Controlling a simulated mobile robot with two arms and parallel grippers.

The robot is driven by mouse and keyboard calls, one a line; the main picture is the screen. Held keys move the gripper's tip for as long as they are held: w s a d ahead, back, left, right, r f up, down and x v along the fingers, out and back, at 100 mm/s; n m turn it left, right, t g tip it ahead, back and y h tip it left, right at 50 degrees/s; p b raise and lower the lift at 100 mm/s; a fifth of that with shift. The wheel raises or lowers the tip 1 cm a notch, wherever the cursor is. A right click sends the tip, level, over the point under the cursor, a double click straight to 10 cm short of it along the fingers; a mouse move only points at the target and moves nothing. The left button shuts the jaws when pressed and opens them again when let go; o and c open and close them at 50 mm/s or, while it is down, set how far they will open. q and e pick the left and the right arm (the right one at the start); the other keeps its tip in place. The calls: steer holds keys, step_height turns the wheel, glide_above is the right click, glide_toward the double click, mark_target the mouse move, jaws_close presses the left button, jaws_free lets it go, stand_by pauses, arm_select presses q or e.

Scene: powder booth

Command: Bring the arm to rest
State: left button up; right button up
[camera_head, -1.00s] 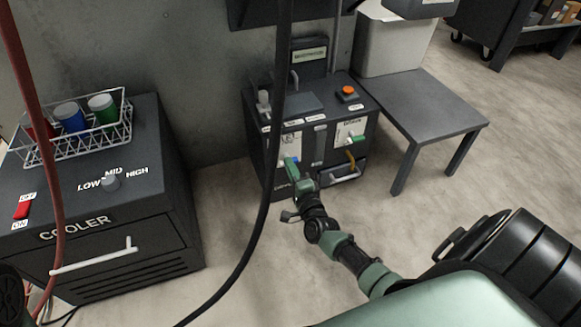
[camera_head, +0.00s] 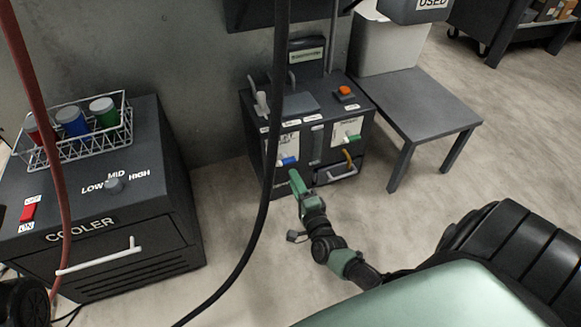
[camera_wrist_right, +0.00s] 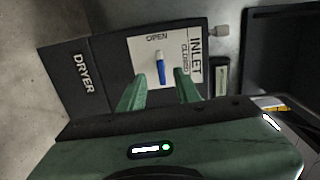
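My right arm reaches from the lower right in the head view. Its green right gripper (camera_head: 297,183) is in front of the dark dryer cabinet (camera_head: 318,182), apart from it. In the right wrist view the two green fingers (camera_wrist_right: 160,92) are spread with nothing between them. The blue lever also shows in the head view (camera_head: 287,161), near a green lever (camera_head: 352,138) on the right plate. My left gripper is not in view.
A cooler (camera_head: 95,225) with a wire basket (camera_head: 78,142) of cups stands on the left. A low grey table (camera_head: 425,105) with a white bin (camera_head: 388,45) is at the right. A black cable (camera_head: 262,190) hangs before the dryer.

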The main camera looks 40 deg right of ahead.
steer(key=shift+v, duration=0.8)
